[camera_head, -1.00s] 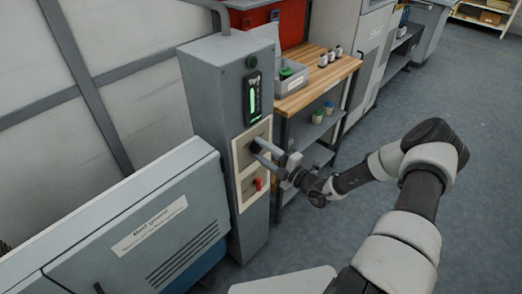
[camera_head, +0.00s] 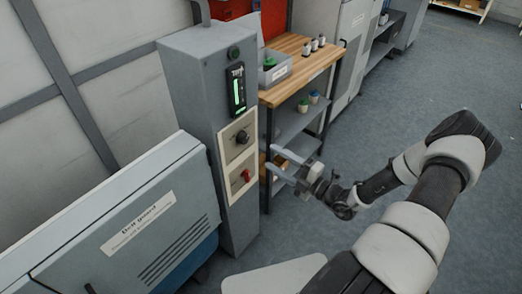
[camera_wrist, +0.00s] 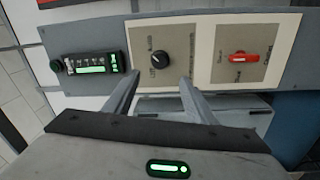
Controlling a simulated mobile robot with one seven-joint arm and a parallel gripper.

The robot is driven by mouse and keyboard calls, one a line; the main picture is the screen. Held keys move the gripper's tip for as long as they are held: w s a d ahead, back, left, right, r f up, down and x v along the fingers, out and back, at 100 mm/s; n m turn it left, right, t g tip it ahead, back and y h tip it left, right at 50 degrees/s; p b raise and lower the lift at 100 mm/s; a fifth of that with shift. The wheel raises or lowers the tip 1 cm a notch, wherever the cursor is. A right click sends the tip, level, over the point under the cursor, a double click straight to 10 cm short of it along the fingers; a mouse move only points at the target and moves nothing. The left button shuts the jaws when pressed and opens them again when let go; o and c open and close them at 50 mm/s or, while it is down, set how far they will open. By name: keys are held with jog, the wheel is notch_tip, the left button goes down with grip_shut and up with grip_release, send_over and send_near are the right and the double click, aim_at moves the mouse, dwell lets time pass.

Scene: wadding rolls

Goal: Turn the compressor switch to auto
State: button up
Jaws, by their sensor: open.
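A black round knob (camera_head: 242,136) sits on the upper cream panel of the grey control column. It also shows in the wrist view (camera_wrist: 159,60), with small print beside it that I cannot read surely. Which way its mark points is too small to tell. A red handle (camera_head: 247,175) sits on the panel below; in the wrist view the red handle (camera_wrist: 238,57) is to the knob's right. My gripper (camera_head: 272,158) is open and empty, apart from the column and to the knob's right. In the wrist view its fingertips (camera_wrist: 160,80) lie either side below the knob.
The grey column (camera_head: 190,100) carries a green-lit display (camera_head: 238,90) above the knob. A grey belt guard cabinet (camera_head: 120,210) stands left of it. A wood-topped bench (camera_head: 300,70) with a grey bin (camera_head: 274,76) is behind my gripper. Floor is clear to the right.

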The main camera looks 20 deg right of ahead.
jog(key=v, duration=0.5)
dwell(0.4)
